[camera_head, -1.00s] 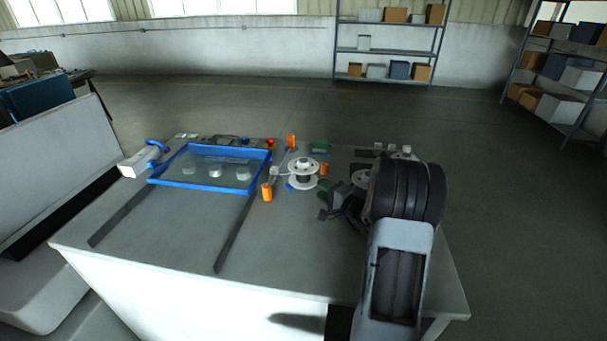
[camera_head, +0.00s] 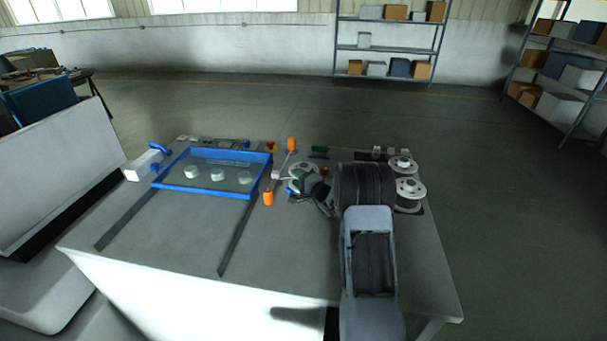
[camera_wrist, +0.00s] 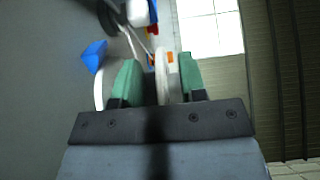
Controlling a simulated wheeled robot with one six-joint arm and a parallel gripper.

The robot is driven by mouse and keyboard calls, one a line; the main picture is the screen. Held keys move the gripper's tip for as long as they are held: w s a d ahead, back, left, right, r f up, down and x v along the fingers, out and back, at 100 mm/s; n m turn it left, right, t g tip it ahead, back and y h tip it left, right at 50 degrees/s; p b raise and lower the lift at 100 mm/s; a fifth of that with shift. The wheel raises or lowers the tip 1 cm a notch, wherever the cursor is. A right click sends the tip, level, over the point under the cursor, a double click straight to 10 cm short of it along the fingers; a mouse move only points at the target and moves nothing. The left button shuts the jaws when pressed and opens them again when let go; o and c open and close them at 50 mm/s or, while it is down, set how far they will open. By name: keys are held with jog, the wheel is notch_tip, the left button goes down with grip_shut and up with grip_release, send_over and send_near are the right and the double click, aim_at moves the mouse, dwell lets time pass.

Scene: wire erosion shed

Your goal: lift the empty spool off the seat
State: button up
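The spool (camera_head: 299,166) with pale flanges sits toward the back middle of the bench, partly hidden by my gripper (camera_head: 310,183). In the wrist view it shows edge-on, with one pale flange (camera_wrist: 162,76) between the green fingertips of my gripper (camera_wrist: 158,78). Its other flange shows as a white arc beyond the left fingertip. The left fingertip lies between the two flanges, with a dark gap beside the near flange. The fingers look apart, not closed on it. The seat under the spool is mostly hidden; a blue part (camera_wrist: 93,56) shows beside it.
Two more spools (camera_head: 408,189) (camera_head: 402,165) stand right of my arm. Orange posts (camera_head: 268,198) (camera_head: 291,144) stand left of and behind the spool. A blue-framed tray (camera_head: 205,191) lies further left. The bench front (camera_head: 170,260) is mostly clear.

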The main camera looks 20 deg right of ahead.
jog(key=shift+w+a, duration=0.15)
jog(key=shift+w, duration=0.35)
jog(key=shift+c, duration=0.4)
grip_shut()
